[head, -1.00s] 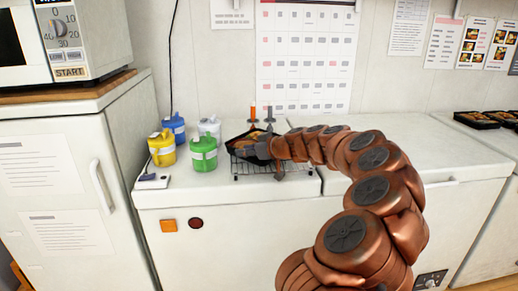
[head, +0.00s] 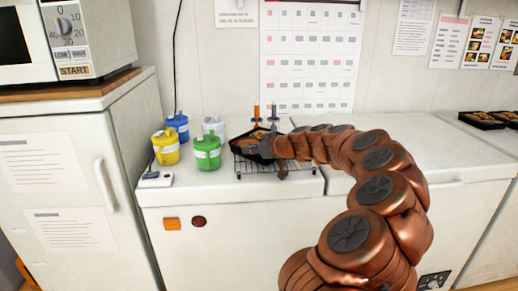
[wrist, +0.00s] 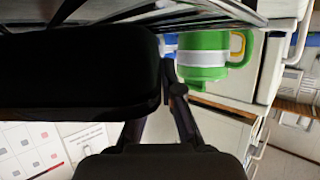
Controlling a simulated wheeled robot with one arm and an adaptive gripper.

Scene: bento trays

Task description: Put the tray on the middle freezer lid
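The black bento tray (head: 242,152) with orange-brown food sits at the wire rack (head: 262,172) on the left freezer lid, looking slightly tilted. My gripper (head: 279,147) is at the tray's right side, with dark fingers against or around its edge. In the wrist view a large black shape (wrist: 75,75), apparently the tray, fills the left and hides part of the fingers. One finger (wrist: 178,95) touches or nearly touches its end. Whether the fingers are closed on the tray is not clear. The middle freezer lid (head: 415,145) is bare behind and right of my arm.
Blue, yellow, white and green (head: 207,155) containers stand left of the rack, with a phone-like item (head: 156,179) in front. Two small bottles (head: 257,113) stand behind the tray. More filled trays (head: 485,120) sit on the far-right lid. A microwave (head: 80,40) is at the left.

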